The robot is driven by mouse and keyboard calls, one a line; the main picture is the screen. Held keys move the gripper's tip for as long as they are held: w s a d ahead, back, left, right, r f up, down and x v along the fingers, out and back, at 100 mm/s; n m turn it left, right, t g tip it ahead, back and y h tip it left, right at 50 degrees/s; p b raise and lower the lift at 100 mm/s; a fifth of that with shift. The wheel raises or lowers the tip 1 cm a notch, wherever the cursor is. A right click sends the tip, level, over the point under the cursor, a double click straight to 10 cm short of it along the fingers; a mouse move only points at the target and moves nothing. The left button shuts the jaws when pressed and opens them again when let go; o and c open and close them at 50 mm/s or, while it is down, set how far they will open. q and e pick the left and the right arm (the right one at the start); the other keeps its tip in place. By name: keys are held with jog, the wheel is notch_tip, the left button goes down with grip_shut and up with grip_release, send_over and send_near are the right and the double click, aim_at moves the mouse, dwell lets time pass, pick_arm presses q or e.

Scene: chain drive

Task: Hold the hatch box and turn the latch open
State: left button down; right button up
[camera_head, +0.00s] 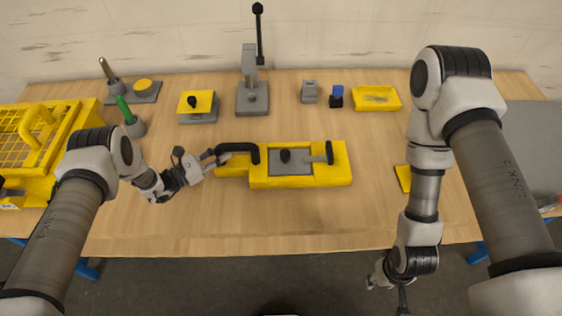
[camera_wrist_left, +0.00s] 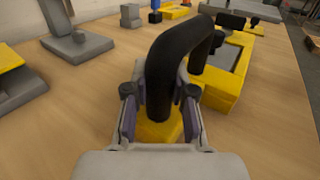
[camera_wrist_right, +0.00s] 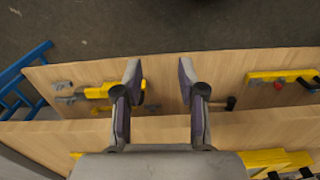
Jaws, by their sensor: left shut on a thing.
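The hatch box (camera_head: 300,180) is a yellow block in the middle of the table. A latch with an upright black grip (camera_head: 329,152) sits at the panel's right end. A black arched handle (camera_head: 240,146) stands at the box's left end. My left gripper (camera_head: 222,156) is shut on this handle, which rises between its fingers in the left wrist view (camera_wrist_left: 160,98). My right gripper (camera_wrist_right: 159,80) is open and empty. In the head view it hangs low, in front of the table's front edge.
A yellow cage-like crate (camera_head: 40,140) stands at the far left. A grey lever stand (camera_head: 252,98), a yellow-topped block (camera_head: 197,105), small grey and blue-topped parts and a yellow tray (camera_head: 377,98) line the back. The wooden table (camera_head: 270,218) is clear in front of the box.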

jog(key=shift+s, duration=0.1)
jog(key=w+a+g, duration=0.1)
jog(key=w, duration=0.5)
jog(key=w+a+r+g, duration=0.1)
jog(key=w, duration=0.6)
jog(key=w+g, duration=0.1)
jog(key=w, duration=0.6)
jog(key=shift+a+r+m+g, duration=0.2)
jog(key=shift+a+m+g, duration=0.1)
jog(key=shift+a, duration=0.1)
notch_tip(320, 180, up, 8)
jog(key=t, duration=0.2)
send_over(330, 149)
jog(key=s+d, duration=0.2)
jog(key=s, duration=0.4)
jog(key=w+a+r+n+t, duration=0.1)
jog(key=w+a+r+t, duration=0.1)
jog(key=w+r, duration=0.4)
notch_tip(330, 149, down, 11)
jog(key=shift+f, duration=0.2)
jog(key=shift+c, duration=0.4)
